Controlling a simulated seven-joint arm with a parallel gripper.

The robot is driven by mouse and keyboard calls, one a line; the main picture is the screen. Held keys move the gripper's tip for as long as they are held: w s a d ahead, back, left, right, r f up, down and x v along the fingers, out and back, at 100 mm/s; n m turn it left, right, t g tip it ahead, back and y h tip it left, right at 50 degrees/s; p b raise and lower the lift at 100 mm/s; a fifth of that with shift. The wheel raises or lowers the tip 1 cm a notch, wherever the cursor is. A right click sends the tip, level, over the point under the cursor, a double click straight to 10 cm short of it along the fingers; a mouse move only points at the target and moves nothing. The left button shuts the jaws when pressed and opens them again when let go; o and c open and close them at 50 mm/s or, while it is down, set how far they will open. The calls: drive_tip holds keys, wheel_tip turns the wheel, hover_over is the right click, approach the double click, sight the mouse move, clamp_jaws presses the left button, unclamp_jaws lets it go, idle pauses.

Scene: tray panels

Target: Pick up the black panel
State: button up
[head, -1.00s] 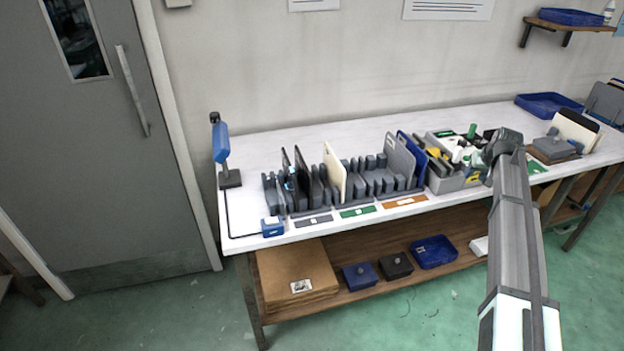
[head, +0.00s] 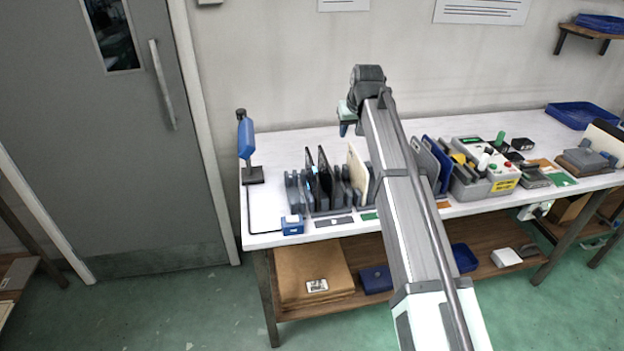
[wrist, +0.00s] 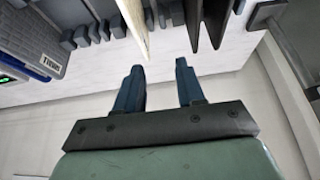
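Two thin black panels stand upright side by side in the left part of the grey slotted rack (head: 336,209): one black panel (head: 310,172) and another black panel (head: 324,174) just right of it. Two dark panels also show in the wrist view, a nearer dark panel (wrist: 194,22) and a dark panel (wrist: 219,22) beside it. My gripper (head: 346,130) is in the air above the back of the bench, right of the black panels. In the wrist view my gripper (wrist: 157,72) is open, with nothing between its blue fingers.
A cream panel (head: 358,176) stands in the rack close to the black ones; it also shows in the wrist view (wrist: 133,20). My arm hides the rack's middle. Blue panels (head: 440,165) stand farther right. A blue lamp-like device (head: 246,140) stands at the left.

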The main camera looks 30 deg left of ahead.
approach(311, 168)
wheel_tip(311, 168, up, 3)
drive_tip(key=w, duration=0.1)
drive_tip(key=shift+f+g, duration=0.2)
drive_tip(key=shift+g, duration=0.1)
drive_tip(key=x, duration=1.3)
drive_tip(key=shift+f, duration=0.3)
drive_tip(key=shift+f, duration=0.25)
drive_tip(key=shift+c, duration=0.3)
clamp_jaws()
